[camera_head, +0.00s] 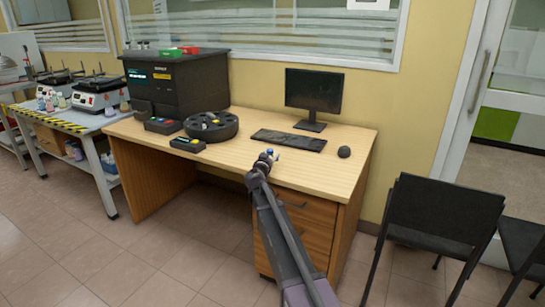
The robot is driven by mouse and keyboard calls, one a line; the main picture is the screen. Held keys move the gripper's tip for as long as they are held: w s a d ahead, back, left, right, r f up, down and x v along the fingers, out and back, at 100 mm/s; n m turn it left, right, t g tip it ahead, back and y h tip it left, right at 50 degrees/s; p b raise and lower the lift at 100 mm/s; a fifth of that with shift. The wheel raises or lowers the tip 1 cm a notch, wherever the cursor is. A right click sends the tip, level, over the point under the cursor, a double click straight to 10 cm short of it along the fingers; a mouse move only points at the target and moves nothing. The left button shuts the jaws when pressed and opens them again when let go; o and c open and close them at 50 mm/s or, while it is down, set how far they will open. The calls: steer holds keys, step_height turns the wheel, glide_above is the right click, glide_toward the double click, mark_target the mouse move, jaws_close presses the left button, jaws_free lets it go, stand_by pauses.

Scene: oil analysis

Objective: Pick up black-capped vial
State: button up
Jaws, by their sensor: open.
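My gripper (270,156) is small and dark in the head view, at the end of my arm over the front of the wooden desk (255,125). It is open, and a small blue spot shows at its tip; I cannot tell what that is. A black round carousel (211,135) stands on the desk to the left of my gripper, with small items in its top. No black-capped vial can be made out at this size. Two small dark racks with coloured tops, a rear one (164,126) and a front one (187,145), stand left of the carousel.
A large black instrument (185,85) stands at the desk's left, with red and green trays on top. A monitor (314,92), keyboard (289,139) and mouse (344,152) occupy the right. Black chairs (440,220) stand at right. A side bench (85,122) holds equipment and flasks.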

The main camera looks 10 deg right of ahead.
steer(key=shift+r, duration=0.15)
steer(key=shift+s, duration=0.2)
steer(key=v, duration=1.1)
steer(key=shift+s+a, duration=0.25)
steer(key=shift+s, duration=0.05)
